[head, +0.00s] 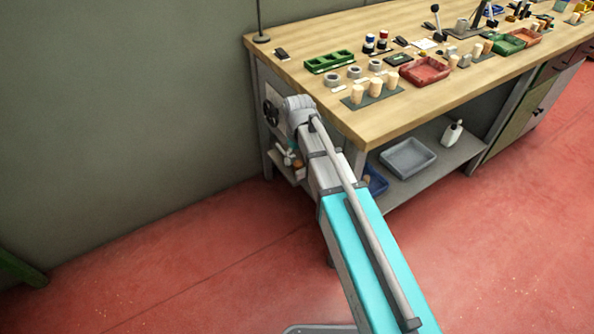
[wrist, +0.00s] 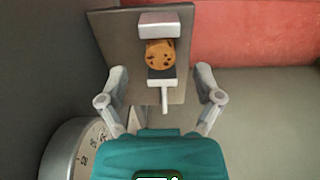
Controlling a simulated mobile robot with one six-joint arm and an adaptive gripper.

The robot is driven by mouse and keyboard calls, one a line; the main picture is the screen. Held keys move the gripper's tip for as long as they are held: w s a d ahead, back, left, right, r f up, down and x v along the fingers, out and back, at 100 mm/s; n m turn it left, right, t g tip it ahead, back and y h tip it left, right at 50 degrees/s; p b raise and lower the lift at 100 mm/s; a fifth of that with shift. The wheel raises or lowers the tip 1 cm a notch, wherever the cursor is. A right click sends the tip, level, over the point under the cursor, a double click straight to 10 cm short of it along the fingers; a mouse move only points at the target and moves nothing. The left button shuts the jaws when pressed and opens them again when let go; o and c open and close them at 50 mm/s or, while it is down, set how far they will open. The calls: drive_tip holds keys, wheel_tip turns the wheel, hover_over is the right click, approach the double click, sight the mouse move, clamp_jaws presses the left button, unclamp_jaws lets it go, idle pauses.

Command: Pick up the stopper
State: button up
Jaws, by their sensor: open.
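A round, speckled cork stopper (wrist: 160,54) shows end-on in the wrist view. It sits between a grey block (wrist: 165,24) and a dark jaw with a pale rod (wrist: 165,93), on a grey-brown panel (wrist: 113,38). My gripper (wrist: 161,74) is open. Its two fingers are spread wide to the left and right, apart from the stopper, with nothing between them touching. In the head view my arm reaches the left end of the workbench (head: 340,119); I cannot clearly make out my fingers or this stopper there.
A round dial (wrist: 78,150) lies close at lower left in the wrist view. On the bench, several corks (head: 375,87) stand on a dark mat near a red tray (head: 426,71) and a green holder (head: 330,61). A grey bin (head: 407,157) is on the lower shelf.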

sight(298, 163)
drive_tip(key=shift+f, duration=0.15)
drive_tip(key=shift+f+b, duration=2.5)
drive_tip(key=shift+b, duration=0.1)
drive_tip(key=c, duration=0.8)
